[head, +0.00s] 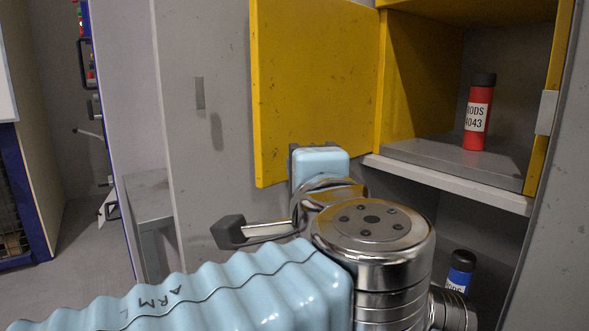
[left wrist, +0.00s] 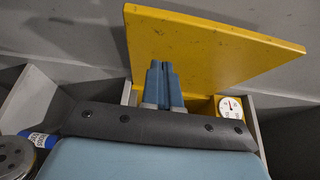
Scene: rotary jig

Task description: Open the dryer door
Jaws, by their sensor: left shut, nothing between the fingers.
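The yellow dryer door (head: 315,85) stands swung open to the left of its yellow compartment (head: 425,80). In the left wrist view the door (left wrist: 205,50) is a broad yellow panel beyond my fingers. My left gripper (head: 318,165) is at the lower edge of the door, near its hinge side; in the left wrist view my left gripper (left wrist: 162,68) has its two blue fingers together, with nothing between them. The fingertips overlap the door in the picture; I cannot tell whether they touch it. My right gripper is not in view.
A red canister (head: 478,115) stands on the compartment's grey floor (head: 430,157). A blue canister (head: 460,272) stands lower, partly hidden by my wrist. A white dial gauge (left wrist: 230,108) shows in the left wrist view. A grey cabinet panel (head: 205,150) is left of the door.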

